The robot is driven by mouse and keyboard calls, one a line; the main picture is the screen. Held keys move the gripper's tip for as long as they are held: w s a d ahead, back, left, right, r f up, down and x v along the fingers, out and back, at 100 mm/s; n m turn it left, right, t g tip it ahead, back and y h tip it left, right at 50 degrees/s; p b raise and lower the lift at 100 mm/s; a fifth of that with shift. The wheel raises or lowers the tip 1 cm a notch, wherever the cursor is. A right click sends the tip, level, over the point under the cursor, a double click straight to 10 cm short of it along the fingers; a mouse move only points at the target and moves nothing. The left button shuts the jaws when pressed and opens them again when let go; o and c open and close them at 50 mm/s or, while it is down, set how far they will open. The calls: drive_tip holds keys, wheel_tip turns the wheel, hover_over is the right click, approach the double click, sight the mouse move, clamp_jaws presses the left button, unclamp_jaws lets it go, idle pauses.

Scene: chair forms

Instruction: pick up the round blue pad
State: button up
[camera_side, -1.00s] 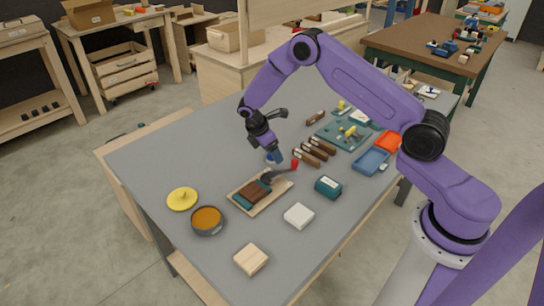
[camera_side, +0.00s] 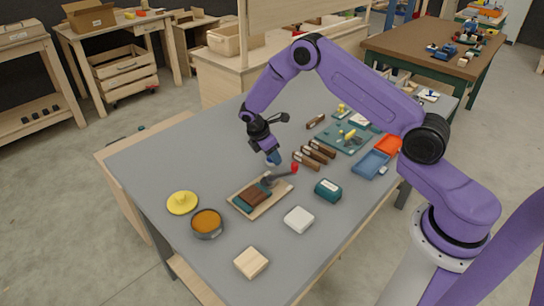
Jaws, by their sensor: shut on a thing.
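The round blue pad (camera_side: 274,158) is small and shows at the tip of my gripper (camera_side: 271,152). My gripper points down and is shut on the pad near the middle of the grey table. The fingers cover part of the pad. The pad appears held just above the table, but the gap is too small to judge well.
Just in front is a wooden board (camera_side: 245,207) with brown and teal pieces and a red-tipped lever (camera_side: 294,168). Several brown-handled tools (camera_side: 318,151) lie to the right. A yellow lid (camera_side: 182,203) and orange-filled bowl (camera_side: 207,223) stand at the left. The table (camera_side: 190,155) is clear behind-left.

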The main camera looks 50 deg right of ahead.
drive_tip(key=shift+r, duration=0.45)
drive_tip(key=s+a+r, duration=0.1)
drive_tip(key=s+r, duration=1)
drive_tip(key=s, duration=0.3)
drive_tip(key=shift+a+r, duration=0.2)
drive_tip(key=shift+r, duration=0.15)
drive_tip(key=shift+o, duration=0.6)
